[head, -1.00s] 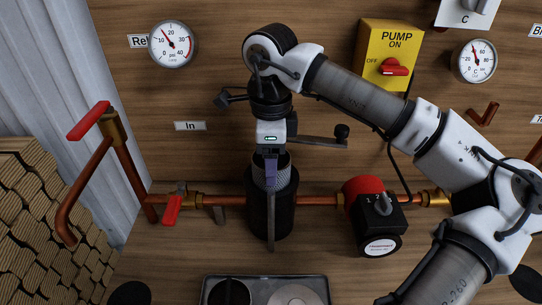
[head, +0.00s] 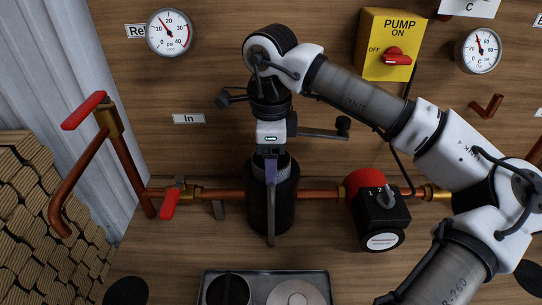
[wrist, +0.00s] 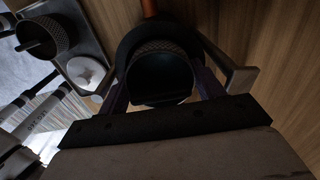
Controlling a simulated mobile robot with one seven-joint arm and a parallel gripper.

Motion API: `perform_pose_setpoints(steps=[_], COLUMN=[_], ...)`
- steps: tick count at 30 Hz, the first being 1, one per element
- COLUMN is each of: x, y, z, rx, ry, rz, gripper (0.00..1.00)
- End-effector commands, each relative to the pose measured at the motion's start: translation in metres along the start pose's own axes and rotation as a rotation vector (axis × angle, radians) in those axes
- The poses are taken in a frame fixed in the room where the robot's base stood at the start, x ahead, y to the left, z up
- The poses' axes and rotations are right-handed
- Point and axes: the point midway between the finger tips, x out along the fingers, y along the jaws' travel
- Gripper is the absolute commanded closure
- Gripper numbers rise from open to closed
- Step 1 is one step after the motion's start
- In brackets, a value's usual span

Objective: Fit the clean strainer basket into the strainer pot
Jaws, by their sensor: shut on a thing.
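The clean strainer basket (head: 285,169) is a grey mesh cylinder with an open top. My gripper (head: 270,172) is shut on it from above, with purple fingers. The strainer pot (head: 271,210) is a black upright cylinder on the copper pipe line. The basket's lower part is hidden inside the pot's mouth, and a band of mesh shows above the rim. In the wrist view the basket (wrist: 160,72) sits between the fingers, with the pot's dark rim (wrist: 146,34) around its far side. Whether it touches the bottom is hidden.
A grey metal tray (head: 265,275) below holds a dark round basket (head: 228,291) and a pale disc (head: 296,294). The red-and-black pump (head: 377,213) stands right of the pot. A red-handled valve (head: 170,203) is on its left. A grey bar (head: 271,228) stands before the pot.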

Motion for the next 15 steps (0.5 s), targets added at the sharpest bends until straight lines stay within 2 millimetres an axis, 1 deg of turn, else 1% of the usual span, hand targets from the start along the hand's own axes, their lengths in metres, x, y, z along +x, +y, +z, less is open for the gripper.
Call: perform_pose_setpoints(steps=[6,7,12,13,15], x=[0.0010,0.0010,0.0014,0.0015,0.0015], y=[0.0001,0.0001,0.0005,0.0005,0.0003], z=[0.0000,0.0000,0.0000,0.0001,0.0001], rx=[0.000,0.000,-0.001,-0.001,-0.001], ry=[0.000,0.000,0.001,0.001,0.000], rz=[0.001,0.001,0.002,0.003,0.002], gripper=[0.65,0.32,0.10,0.08,0.08])
